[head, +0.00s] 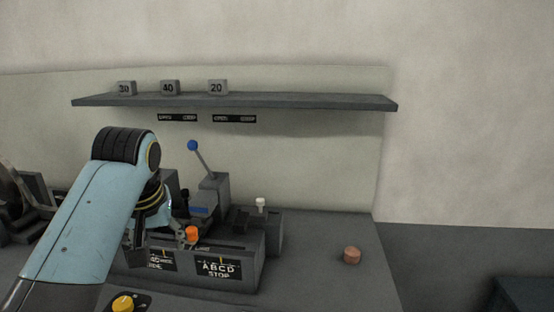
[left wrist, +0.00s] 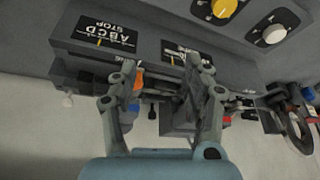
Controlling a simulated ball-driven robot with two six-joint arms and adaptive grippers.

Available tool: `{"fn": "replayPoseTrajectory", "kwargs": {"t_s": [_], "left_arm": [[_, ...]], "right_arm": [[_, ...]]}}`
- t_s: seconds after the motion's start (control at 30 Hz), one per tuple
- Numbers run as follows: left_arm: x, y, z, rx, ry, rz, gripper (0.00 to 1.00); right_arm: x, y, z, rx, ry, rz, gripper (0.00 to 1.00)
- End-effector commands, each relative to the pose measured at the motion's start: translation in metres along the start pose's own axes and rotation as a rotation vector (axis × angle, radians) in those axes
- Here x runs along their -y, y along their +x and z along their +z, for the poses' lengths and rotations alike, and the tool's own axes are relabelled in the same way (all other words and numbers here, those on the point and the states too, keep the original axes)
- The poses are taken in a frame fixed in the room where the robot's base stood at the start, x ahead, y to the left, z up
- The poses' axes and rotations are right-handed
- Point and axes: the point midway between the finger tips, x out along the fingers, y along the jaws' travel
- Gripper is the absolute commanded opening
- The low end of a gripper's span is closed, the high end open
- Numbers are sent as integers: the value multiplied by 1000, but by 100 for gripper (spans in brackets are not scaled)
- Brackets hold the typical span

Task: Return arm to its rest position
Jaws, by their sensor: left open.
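My left arm comes in from the left in the head view, bent at a black joint. Its gripper (head: 150,235) hangs partly hidden behind my own arm, over the left part of a dark grey machine (head: 247,268). In the left wrist view the left gripper (left wrist: 160,75) has its two fingers spread apart, with nothing held between them. The machine's edge and orange knob (left wrist: 139,78) show close behind the fingers; I cannot tell whether they touch. My right gripper is in neither view.
A lever with a blue ball (head: 193,146) rises from the machine near my arm. An orange knob (head: 192,234) and yellow knob (head: 122,304) are close by. A shelf (head: 300,101) holds numbered blocks. A copper piece (head: 352,256) lies on clear bench at right.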

Motion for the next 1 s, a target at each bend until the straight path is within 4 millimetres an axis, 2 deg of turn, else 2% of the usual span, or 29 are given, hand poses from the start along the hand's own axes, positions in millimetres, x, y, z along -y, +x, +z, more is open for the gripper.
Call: {"fn": "replayPoseTrajectory", "kwargs": {"t_s": [0.03,0.1,0.2,0.3,0.5,0.8,0.83,0.9,1.0], "left_arm": [[20,9,36,12,21,-9,49],[43,12,80,16,60,-11,49],[66,6,131,21,116,-10,49],[81,-4,167,23,163,-6,49],[100,-28,218,32,243,7,49],[114,-68,273,44,346,36,49],[115,-64,276,46,351,38,49],[114,-36,279,55,345,36,49],[114,-6,285,63,342,34,49]], "right_arm": [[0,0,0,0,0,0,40],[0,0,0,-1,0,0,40],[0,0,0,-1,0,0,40],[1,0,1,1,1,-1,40],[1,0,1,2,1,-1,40],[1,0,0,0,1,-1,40],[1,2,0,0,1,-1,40],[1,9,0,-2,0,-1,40],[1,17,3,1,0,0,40]]}}
